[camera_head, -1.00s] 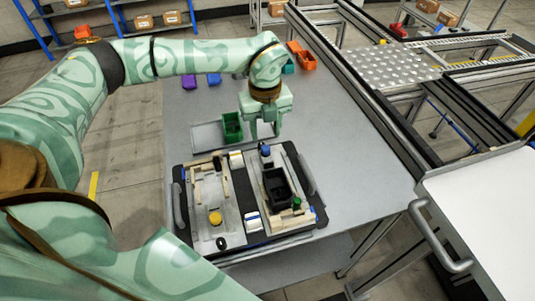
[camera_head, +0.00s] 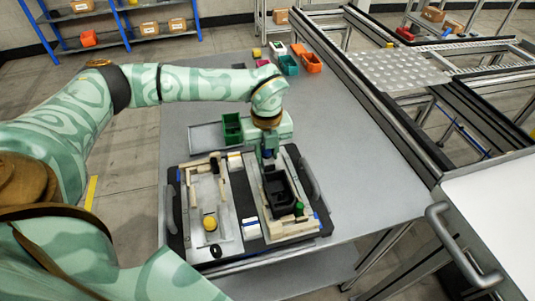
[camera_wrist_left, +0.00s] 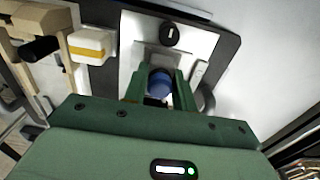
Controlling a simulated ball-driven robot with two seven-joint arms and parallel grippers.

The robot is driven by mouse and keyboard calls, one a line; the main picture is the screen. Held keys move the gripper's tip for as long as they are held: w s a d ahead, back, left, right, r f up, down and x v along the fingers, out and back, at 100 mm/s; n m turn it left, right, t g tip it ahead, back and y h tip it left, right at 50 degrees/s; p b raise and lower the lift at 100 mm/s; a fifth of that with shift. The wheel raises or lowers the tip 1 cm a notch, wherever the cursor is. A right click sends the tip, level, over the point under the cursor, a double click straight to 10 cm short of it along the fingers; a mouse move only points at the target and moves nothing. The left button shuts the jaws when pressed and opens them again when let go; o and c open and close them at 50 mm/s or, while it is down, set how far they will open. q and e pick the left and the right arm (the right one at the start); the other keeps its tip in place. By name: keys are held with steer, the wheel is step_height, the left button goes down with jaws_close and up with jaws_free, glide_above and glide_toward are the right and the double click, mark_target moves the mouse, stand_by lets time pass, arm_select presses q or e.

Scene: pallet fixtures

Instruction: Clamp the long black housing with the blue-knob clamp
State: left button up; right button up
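The long black housing (camera_head: 283,197) is an open-topped black box lying in the right-hand fixture of the pallet. The blue-knob clamp stands at the far end of the housing. Its blue knob (camera_wrist_left: 159,84) shows in the left wrist view between the two green fingers of my left gripper (camera_wrist_left: 161,80). Whether the clamp presses on the housing cannot be seen. My right gripper is not in view.
The dark pallet (camera_head: 242,190) also has a left fixture plate with a yellow knob (camera_head: 210,223). A green knob (camera_head: 299,208) stands near the housing's front end. A green bin (camera_head: 232,128) sits behind the pallet. The table's right side is clear.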

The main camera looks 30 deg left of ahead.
mark_target(269, 162)
arm_select(q)
steer(key=shift+s+d, duration=0.1)
stand_by(0.4)
steer(key=shift+s+d, duration=0.1)
steer(key=shift+s+d+p, duration=0.7)
steer(key=shift+d+p, duration=0.1)
steer(key=shift+p, duration=0.15)
steer(key=o, duration=0.8)
steer(key=shift+c, duration=0.2)
steer(key=shift+w+a, duration=0.1)
steer(key=shift+r+p, duration=0.5)
steer(key=shift+r, duration=0.15)
step_height(269, 162, up, 6)
steer(key=p, duration=0.5)
steer(key=shift+r+p, duration=0.2)
steer(key=shift+p, duration=0.1)
steer(key=shift+r, duration=0.15)
